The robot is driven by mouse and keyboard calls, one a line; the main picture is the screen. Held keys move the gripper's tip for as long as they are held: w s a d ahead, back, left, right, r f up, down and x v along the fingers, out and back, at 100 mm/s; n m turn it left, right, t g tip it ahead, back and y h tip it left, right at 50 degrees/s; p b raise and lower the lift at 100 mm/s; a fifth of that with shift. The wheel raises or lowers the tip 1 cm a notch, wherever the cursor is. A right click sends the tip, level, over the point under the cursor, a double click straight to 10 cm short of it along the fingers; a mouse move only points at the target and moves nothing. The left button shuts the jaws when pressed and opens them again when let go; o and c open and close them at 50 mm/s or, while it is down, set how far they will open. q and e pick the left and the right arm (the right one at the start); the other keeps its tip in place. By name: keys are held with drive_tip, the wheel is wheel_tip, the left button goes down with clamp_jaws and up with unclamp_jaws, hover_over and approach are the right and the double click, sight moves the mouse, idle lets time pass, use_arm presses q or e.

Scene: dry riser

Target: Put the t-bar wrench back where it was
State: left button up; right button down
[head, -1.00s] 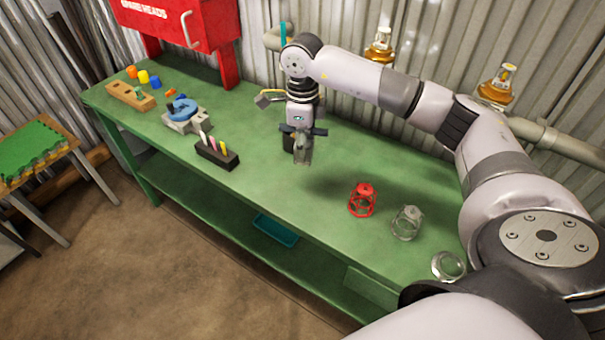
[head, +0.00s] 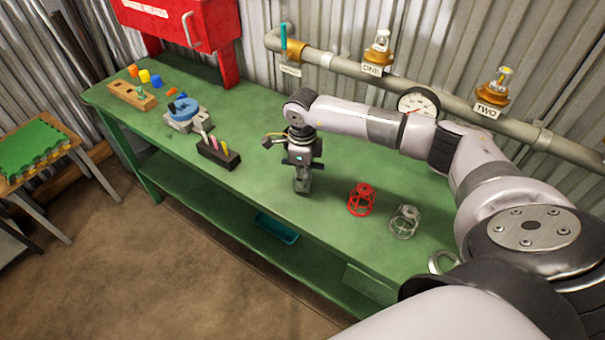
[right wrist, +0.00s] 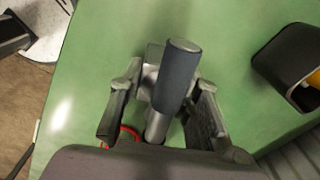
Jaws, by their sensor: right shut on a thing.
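My right gripper (head: 301,186) is low over the middle of the green workbench (head: 265,225), pointing down. In the right wrist view, my right gripper (right wrist: 160,115) is shut on the t-bar wrench (right wrist: 176,78). The wrench has a dark grey cylindrical grip and a silver shaft between the fingers. In the head view the wrench is mostly hidden by the gripper, and I cannot tell whether it touches the bench top. My left gripper is not in view.
A black holder (head: 218,155) with coloured handles stands left of the gripper. A red cage (head: 361,199) and a grey cage (head: 404,222) stand to its right. A blue-and-grey vise-like tool (head: 184,112) is farther left. A pipe (head: 450,100) with labelled fittings runs behind.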

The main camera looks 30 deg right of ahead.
drive_tip(key=shift+f, duration=0.15)
drive_tip(key=c, duration=1.2)
unclamp_jaws()
drive_tip(key=shift+r, duration=0.35)
wheel_tip(320, 180, up, 12)
drive_tip(key=b, duration=0.2)
drive_tip(key=shift+f+b, duration=0.15)
drive_tip(key=shift+b, duration=0.15)
